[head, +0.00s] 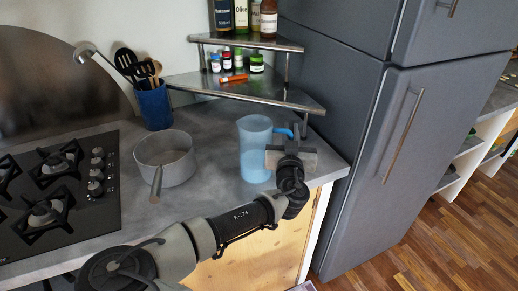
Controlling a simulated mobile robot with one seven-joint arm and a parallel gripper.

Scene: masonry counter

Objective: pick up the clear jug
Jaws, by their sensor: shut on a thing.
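The clear jug (255,150) is tall, bluish and see-through, with a bright blue handle (284,132) on its right side. It is upright near the right end of the grey counter (215,205). I cannot tell whether its base touches the counter. My gripper (290,140) is at the jug's right side and shut on the handle. The fingertips are partly hidden by the gripper's own body.
A grey pot (166,160) stands left of the jug, its handle toward the front. A blue utensil holder (153,105) stands behind it. A black gas hob (60,190) is at the left. A metal corner shelf (250,90) with bottles overhangs behind the jug. A grey fridge (400,140) stands close on the right.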

